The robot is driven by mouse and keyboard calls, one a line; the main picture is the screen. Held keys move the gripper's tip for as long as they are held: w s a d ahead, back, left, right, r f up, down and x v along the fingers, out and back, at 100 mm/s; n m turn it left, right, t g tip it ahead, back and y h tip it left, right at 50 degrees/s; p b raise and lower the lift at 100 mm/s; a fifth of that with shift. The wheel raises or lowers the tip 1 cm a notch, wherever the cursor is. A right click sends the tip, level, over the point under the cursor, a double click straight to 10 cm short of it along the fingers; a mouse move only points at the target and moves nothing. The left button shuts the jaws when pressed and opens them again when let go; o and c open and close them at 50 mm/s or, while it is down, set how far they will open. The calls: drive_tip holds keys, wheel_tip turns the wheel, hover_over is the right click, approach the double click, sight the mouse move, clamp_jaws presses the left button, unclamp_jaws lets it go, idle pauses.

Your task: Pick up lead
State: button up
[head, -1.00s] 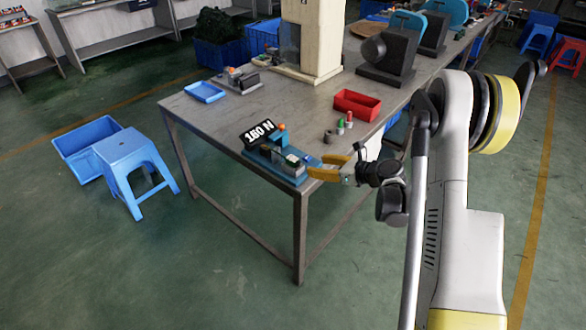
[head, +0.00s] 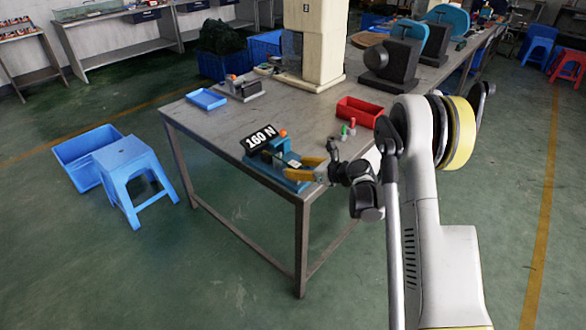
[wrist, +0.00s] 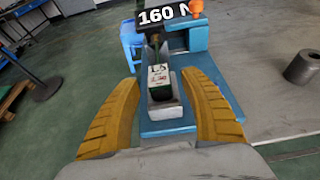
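A blue test stand (head: 292,184) sits at the near corner of the metal table, with a black "160 N" display (head: 260,138). In the wrist view, the stand's blue base (wrist: 168,128) carries a grey holder (wrist: 167,108). A small block with a white, marked top and green sides (wrist: 159,75) sits in the holder; I cannot tell for sure whether it is the lead. My gripper (wrist: 160,82) is open, its two yellow fingers on either side of the block and apart from it. In the head view my gripper (head: 311,172) is low over the stand's right end.
An orange knob (wrist: 196,7) tops the stand's far end. A grey cylinder (wrist: 302,68) stands to the right. A red bin (head: 358,112), small red and green items (head: 347,128) and a blue tray (head: 206,99) are on the table. A blue stool (head: 128,170) stands on the floor left.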

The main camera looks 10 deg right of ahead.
clamp_jaws()
